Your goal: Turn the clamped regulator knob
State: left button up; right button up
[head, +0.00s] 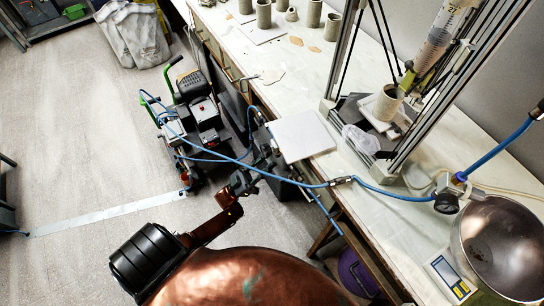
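The regulator (460,180) is at the right, above the bench, with a blue hose running into it. Its black round knob (446,203) faces down and left, close to the rim of a metal bowl. My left gripper (266,158) is dark and small in the view, at the bench's front edge beside a white square plate (302,135). It is well to the left of the knob and apart from it. Its fingers blend into dark things behind, so their opening is unclear. My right gripper is out of view.
A metal bowl (498,250) stands on a scale (447,277) at lower right. An upright metal frame (402,150) with a large syringe (437,40) stands left of the regulator. A blue hose (375,189) crosses the bench. A wheeled machine (200,115) stands on the floor.

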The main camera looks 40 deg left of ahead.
pick_arm(q)
jog(key=v, duration=0.8)
jog(key=shift+s+f, duration=0.2)
jog(key=shift+f, duration=0.05)
jog(key=shift+a, duration=0.1)
